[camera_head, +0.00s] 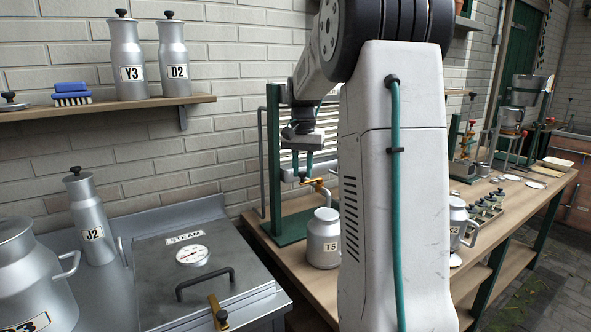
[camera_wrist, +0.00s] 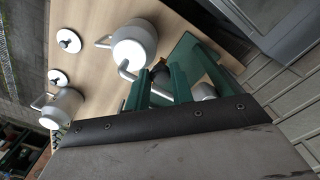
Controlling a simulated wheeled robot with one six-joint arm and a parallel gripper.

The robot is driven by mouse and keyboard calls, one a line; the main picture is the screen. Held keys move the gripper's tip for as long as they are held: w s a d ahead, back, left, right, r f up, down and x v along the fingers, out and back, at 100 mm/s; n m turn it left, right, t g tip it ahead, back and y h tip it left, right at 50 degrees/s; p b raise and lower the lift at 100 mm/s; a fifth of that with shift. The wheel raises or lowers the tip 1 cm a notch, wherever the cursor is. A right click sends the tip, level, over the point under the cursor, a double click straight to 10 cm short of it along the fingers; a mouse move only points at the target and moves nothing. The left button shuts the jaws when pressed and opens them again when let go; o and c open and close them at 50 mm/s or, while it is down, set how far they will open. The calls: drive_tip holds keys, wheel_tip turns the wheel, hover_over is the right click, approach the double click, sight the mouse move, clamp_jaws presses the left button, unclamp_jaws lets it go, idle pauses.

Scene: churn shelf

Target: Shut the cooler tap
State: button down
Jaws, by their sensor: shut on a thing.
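The cooler (camera_head: 271,165) is a green upright frame with a pale ribbed panel, standing on the wooden bench. Its tap (camera_head: 317,185) is a small brass piece low on the front, above the can labelled T5 (camera_head: 323,243). In the wrist view, the fingers of my gripper (camera_wrist: 160,87) are close together around a small dark part, which I take for the tap's handle. The fingers hide most of it, so the handle's angle cannot be told. The T5 can also shows in the wrist view (camera_wrist: 134,45).
A steel steam chest (camera_head: 160,262) with a black handle stands at the front left. Can J2 (camera_head: 93,228) is beside it. A wall shelf (camera_head: 100,108) holds cans Y3 and D2. Several lids and small items lie along the bench (camera_head: 490,225) at right.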

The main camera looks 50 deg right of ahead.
drive_tip(key=shift+d+r, duration=0.1)
drive_tip(key=shift+d, duration=0.1)
drive_tip(key=c, duration=1.2)
unclamp_jaws()
drive_tip(key=shift+d, duration=0.15)
drive_tip(key=shift+a, duration=0.2)
wheel_tip(320, 180, up, 8)
drive_tip(key=shift+f, duration=0.15)
drive_tip(key=shift+d, duration=0.1)
